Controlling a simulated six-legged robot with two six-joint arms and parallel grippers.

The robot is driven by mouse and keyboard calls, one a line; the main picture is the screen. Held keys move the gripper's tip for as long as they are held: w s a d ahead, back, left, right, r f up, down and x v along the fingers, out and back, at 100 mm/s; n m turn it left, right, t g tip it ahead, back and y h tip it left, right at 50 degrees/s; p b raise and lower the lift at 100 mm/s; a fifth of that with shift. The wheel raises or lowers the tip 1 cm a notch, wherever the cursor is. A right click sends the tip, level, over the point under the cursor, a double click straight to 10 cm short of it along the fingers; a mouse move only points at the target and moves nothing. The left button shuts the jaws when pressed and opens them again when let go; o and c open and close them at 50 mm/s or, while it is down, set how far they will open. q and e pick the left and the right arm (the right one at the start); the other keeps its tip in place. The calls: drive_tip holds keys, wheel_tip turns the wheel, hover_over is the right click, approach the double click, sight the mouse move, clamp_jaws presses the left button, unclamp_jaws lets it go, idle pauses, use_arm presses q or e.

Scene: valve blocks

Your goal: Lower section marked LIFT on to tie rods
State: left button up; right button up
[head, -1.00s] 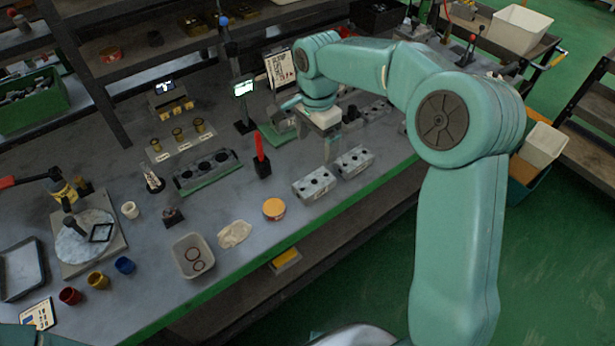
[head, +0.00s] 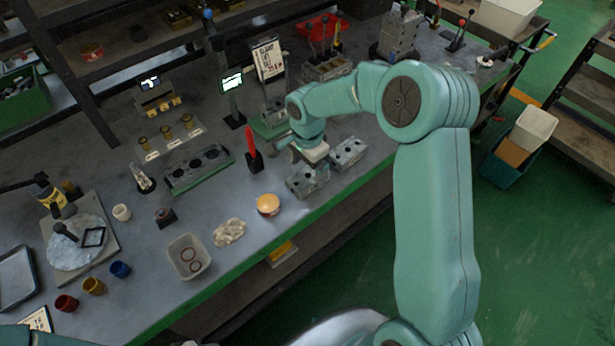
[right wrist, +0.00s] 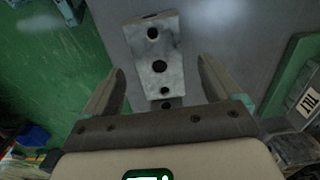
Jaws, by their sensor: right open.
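Two grey valve sections with round holes lie near the front edge of the bench. The nearer section (head: 305,184) is under my right gripper (head: 311,160), and the other section (head: 349,152) lies to its right. In the right wrist view my right gripper (right wrist: 162,75) is open, with a finger on each side of a holed grey section (right wrist: 158,48); contact cannot be told. No LIFT marking is readable. A green plate (head: 270,125) with a grey part on it is behind my gripper; tie rods cannot be made out. My left gripper is out of view.
A red-handled tool (head: 251,145) stands upright left of the gripper. An orange-lidded tin (head: 268,205), a cloth (head: 229,232) and a tray with rings (head: 189,258) lie along the front. A row of dark-holed blocks (head: 198,169) sits further left.

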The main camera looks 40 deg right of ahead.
sight(308, 175)
drive_tip(key=shift+f, duration=1.85)
drive_tip(key=shift+c, duration=0.3)
drive_tip(key=shift+s, duration=0.1)
drive_tip(key=c, duration=1.4)
drive_tip(key=shift+o, duration=0.2)
drive_tip(key=shift+d+r, duration=0.1)
drive_tip(key=shift+r, duration=0.05)
